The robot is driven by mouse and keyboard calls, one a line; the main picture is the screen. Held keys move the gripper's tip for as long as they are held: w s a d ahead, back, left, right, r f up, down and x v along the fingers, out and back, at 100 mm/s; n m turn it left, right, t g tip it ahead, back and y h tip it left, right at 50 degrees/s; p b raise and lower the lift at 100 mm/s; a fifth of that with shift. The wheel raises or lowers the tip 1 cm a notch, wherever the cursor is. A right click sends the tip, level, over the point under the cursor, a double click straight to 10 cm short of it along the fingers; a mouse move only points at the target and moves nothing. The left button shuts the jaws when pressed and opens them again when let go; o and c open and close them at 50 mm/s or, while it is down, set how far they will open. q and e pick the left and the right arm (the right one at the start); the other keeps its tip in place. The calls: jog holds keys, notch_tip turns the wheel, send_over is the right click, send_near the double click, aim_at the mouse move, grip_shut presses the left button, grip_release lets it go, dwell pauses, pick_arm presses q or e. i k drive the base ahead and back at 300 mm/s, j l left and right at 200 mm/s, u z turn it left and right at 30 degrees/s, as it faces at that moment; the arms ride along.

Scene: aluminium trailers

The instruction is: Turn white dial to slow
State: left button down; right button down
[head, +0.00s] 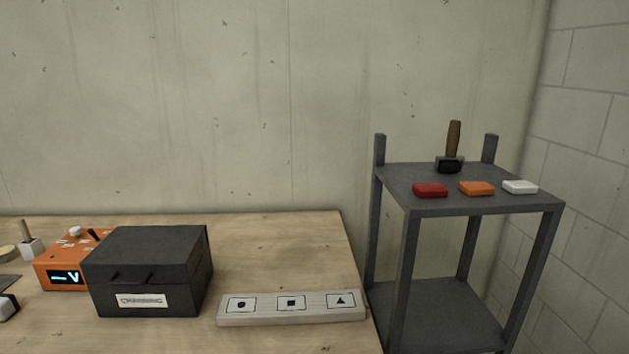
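The white dial (75,231) sits on top of an orange device (58,272) at the left of the wooden table. The device has a lit display (66,277) on its front and a black lever (94,235) beside the dial. Small white labels lie around the dial, too small to read, so I cannot tell its setting. A dark box hides the right part of the device. Neither of my grippers shows in the head view.
The dark box (150,270) with a label stands right of the device on the table (280,240). A pale board (290,307) with three symbols lies further right. A grey shelf (470,203) holds a hammer (451,150) and red, orange and white blocks.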

aim_at(76, 231)
jog(key=u, duration=1.4)
jog(key=i+j, duration=0.1)
jog(key=j, duration=0.25)
jog(key=i+j, duration=0.15)
jog(key=j, duration=0.15)
jog(key=i+j, duration=0.1)
jog(key=j, duration=0.25)
jog(key=i+j, duration=0.15)
jog(key=j, duration=0.2)
jog(key=i+j+z, duration=0.2)
jog(key=j, duration=0.15)
jog(key=k+z, duration=0.1)
jog(key=z, duration=1.1)
